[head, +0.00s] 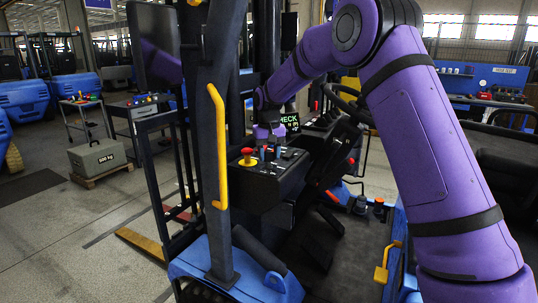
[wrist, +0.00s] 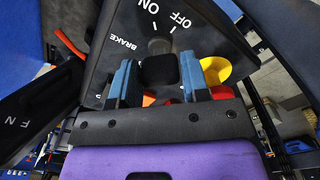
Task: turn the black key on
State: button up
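The black key (wrist: 159,70) stands on a dark panel (wrist: 215,42) lettered ON, OFF and BRAKE in the wrist view. My gripper (wrist: 160,78) has its two blue-padded fingers on either side of the key. The key fills the gap between them, and the fingers look closed on it. The ON and OFF marks lie just beyond the key; which one it points at is hard to tell. In the head view my gripper (head: 268,136) is low at the back of the console (head: 277,178), and the key is not discernible there.
A red stop button on a yellow base (head: 247,157) is on the console, close to my gripper; its yellow base (wrist: 216,70) shows beside the right finger. A lever marked F and N (wrist: 28,118) is at left. A yellow handrail (head: 219,150) stands nearer the head camera.

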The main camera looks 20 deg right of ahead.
jog(key=o, duration=0.3)
notch_tip(320, 180, up, 11)
jog(key=shift+f, duration=0.1)
dwell(0.4)
jog(key=shift+s, duration=0.1)
jog(key=s+d+r+t, duration=0.15)
jog(key=s+r, duration=0.35)
jog(key=s, duration=0.7)
jog(key=s+d+r+t, duration=0.1)
jog(key=s+d+r, duration=0.3)
jog(key=s, duration=0.9)
jog(key=s+f+t, duration=0.1)
jog(key=s+f, duration=0.1)
jog(key=s, duration=0.5)
jog(key=s+d+f+t, duration=0.1)
jog(key=s+f, duration=0.1)
jog(key=s, duration=0.5)
jog(key=s+f+t, duration=0.1)
jog(key=s+f, duration=0.1)
jog(key=s, duration=0.5)
jog(key=shift+s+d, duration=0.2)
jog(key=shift+s, duration=0.05)
